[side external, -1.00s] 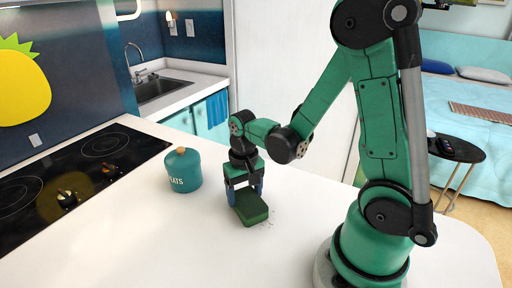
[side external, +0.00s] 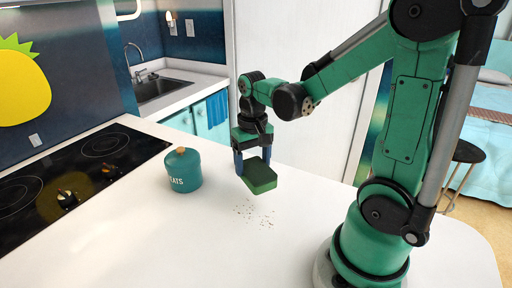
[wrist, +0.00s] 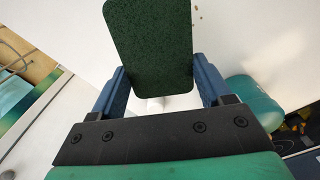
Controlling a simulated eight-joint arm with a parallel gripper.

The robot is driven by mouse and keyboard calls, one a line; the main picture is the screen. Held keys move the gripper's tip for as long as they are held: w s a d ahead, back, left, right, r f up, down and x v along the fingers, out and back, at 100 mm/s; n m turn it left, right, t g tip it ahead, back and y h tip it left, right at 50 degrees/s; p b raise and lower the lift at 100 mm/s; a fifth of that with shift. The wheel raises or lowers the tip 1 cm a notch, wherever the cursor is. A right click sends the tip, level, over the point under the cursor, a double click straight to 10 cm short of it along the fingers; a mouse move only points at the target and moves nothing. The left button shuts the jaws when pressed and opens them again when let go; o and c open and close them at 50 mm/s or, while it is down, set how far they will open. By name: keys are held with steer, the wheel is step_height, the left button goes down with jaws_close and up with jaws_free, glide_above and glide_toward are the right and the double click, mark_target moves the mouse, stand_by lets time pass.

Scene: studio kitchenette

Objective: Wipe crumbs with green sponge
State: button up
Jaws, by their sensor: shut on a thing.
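The green sponge (side external: 261,177) is held between the fingers of my gripper (side external: 254,170), tilted and raised a little above the white counter. In the wrist view the sponge (wrist: 150,45) shows as a dark green block between the two blue fingers of my gripper (wrist: 158,85). The crumbs (side external: 257,213) are small scattered specks on the counter, just in front of and below the sponge. A few crumbs (wrist: 196,18) also show beside the sponge's edge in the wrist view.
A teal lidded treats jar (side external: 184,171) stands on the counter (side external: 190,245) left of my gripper. A black cooktop (side external: 75,175) lies further left, and a sink (side external: 158,88) is behind. The counter's front is clear.

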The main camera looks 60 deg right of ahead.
steer(key=shift+r, duration=0.95)
steer(key=shift+d+r, duration=0.1)
steer(key=s+d+r+m, duration=0.3)
steer(key=s+r+m, duration=0.3)
steer(key=s, duration=0.2)
steer(key=s+d+r+m, duration=0.2)
steer(key=s+r+m, duration=0.3)
steer(key=s+m, duration=0.15)
steer(key=shift+n, duration=0.35)
steer(key=f, duration=1.9)
steer(key=shift+s+d, duration=0.2)
steer(key=shift+s, duration=0.2)
steer(key=o, duration=1.1)
